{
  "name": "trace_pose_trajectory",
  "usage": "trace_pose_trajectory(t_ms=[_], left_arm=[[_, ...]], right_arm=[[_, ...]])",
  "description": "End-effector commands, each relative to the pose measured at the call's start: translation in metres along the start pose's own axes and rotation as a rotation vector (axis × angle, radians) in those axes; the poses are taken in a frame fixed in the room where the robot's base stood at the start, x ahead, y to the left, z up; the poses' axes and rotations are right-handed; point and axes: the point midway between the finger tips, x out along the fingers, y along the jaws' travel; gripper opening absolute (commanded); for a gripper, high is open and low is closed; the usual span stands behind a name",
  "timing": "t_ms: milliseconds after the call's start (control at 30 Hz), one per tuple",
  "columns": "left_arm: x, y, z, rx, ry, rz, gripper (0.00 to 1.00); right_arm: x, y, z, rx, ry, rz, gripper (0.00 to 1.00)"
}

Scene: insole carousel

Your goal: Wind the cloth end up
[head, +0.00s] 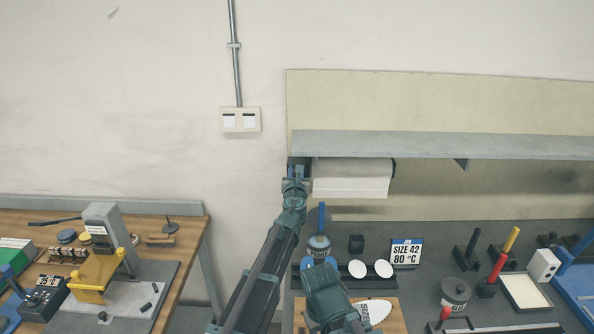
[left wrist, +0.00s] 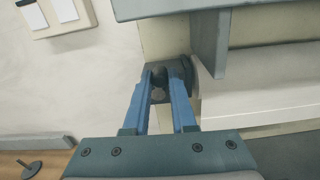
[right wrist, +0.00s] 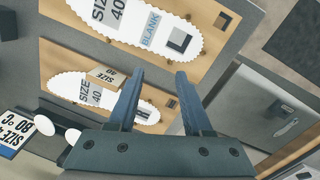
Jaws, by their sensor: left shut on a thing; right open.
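A white cloth roll or its white cover (head: 352,178) is under the grey shelf in the head view. It also shows as a pale surface at the right of the left wrist view (left wrist: 250,90). My left gripper (head: 297,172) is at its left end. In the left wrist view my left gripper (left wrist: 160,78) is shut on a small dark grey knob or crank part (left wrist: 158,94), beside a dark round end piece (left wrist: 184,76). A loose cloth end cannot be made out. My right gripper (right wrist: 158,82) is open and empty above insole boards.
The grey shelf (head: 440,145) runs above the roll, with a bracket (left wrist: 223,50) close to my left gripper. Below are a size sign (head: 406,252), white discs (head: 371,268) and a white insole (head: 374,311). A wooden bench (head: 185,228) stands left.

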Motion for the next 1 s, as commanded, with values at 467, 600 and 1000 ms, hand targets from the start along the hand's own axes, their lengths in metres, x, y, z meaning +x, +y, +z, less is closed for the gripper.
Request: trace_pose_trajectory(t_ms=[467,600,1000], left_arm=[[-0.0002,0.0007,0.0001,-0.005,0.000,0.001,0.37],[-0.0002,0.0006,0.0001,-0.004,0.000,0.001,0.55],[-0.0062,0.0005,0.0000,-0.004,0.000,0.000,0.55]], right_arm=[[-0.0001,0.0000,0.0000,0.000,0.000,0.000,0.50],[-0.0001,0.0000,0.0000,0.000,0.000,0.000,0.50],[-0.0001,0.0000,0.0000,0.000,0.000,0.000,0.50]])
